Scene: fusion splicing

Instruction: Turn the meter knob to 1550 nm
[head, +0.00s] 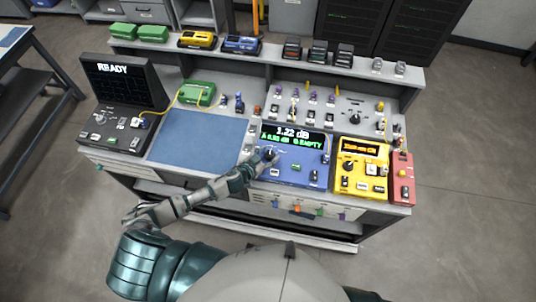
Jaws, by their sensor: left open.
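The blue meter (292,172) stands on the bench right of the blue mat. Its screen (292,136) reads 1.22 dB, with a green line below that seems to read A 0.82 dB, B EMPTY. My left arm reaches up from the lower left, and my left gripper (268,156) is at the left part of the meter's face, under the screen. The gripper is open around or right over the dial area. The knob is mostly hidden by the fingers, so I cannot tell its setting or whether they touch it. My right gripper is out of view.
A yellow device (361,180) with a black knob and a red unit (402,181) stand right of the meter. The blue mat (193,141) is clear. A dark machine (122,88) reading READY is at left. Small connectors fill the bench behind the meter.

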